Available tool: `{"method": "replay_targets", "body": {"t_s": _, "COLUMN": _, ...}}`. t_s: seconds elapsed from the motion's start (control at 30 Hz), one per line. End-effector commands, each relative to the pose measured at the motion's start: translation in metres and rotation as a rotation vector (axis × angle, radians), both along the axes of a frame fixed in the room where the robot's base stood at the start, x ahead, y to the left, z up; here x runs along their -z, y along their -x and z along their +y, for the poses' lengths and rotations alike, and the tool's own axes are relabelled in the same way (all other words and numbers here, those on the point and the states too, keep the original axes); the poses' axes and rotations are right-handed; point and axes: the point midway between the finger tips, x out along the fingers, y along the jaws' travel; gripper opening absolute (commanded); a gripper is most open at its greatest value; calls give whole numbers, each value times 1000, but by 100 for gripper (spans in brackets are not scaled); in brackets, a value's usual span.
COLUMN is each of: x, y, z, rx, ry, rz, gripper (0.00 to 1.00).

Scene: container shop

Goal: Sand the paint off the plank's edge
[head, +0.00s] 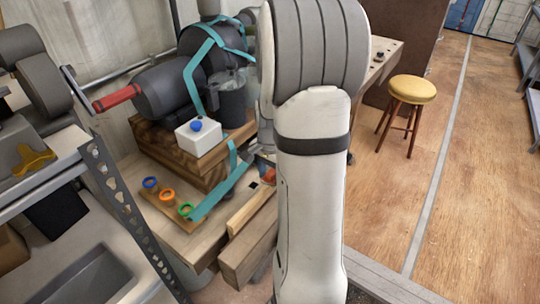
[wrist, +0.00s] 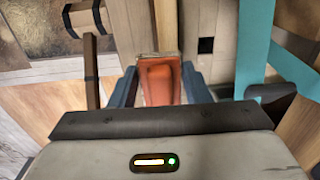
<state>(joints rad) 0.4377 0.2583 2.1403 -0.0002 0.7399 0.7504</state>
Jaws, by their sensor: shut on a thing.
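My gripper (wrist: 160,86) is shut on a red-orange block (wrist: 160,72), which sits between its two blue-grey fingers; I cannot tell for certain that it is a sanding block. In the head view my arm hides most of the gripper, and a small orange patch shows beside the arm. A narrow light wooden plank (head: 251,210) lies along the workbench's front edge in the head view. In the wrist view a light wooden strip (wrist: 166,25) runs away just beyond the block. I cannot tell whether block and strip touch. No paint can be made out on the plank's edge.
The workbench (head: 180,228) carries a white box with a blue button (head: 200,138), a dark machine (head: 165,88) and blue, orange and green rings (head: 167,195). Teal strips (head: 213,197) cross it. A metal shelf (head: 50,180) stands left; a yellow stool (head: 412,89) stands on open floor right.

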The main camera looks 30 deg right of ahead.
Motion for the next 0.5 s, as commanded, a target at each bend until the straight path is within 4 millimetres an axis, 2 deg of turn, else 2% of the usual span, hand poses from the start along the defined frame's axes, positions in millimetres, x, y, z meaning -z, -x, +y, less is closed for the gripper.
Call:
{"method": "replay_targets", "body": {"t_s": 0.03, "x": -8, "y": 0, "z": 1, "rx": -3, "ry": -1, "rz": 2, "gripper": 22}}
{"method": "replay_targets", "body": {"t_s": 0.5, "x": -49, "y": -2, "z": 6, "rx": -13, "ry": -1, "rz": 2, "gripper": 22}}
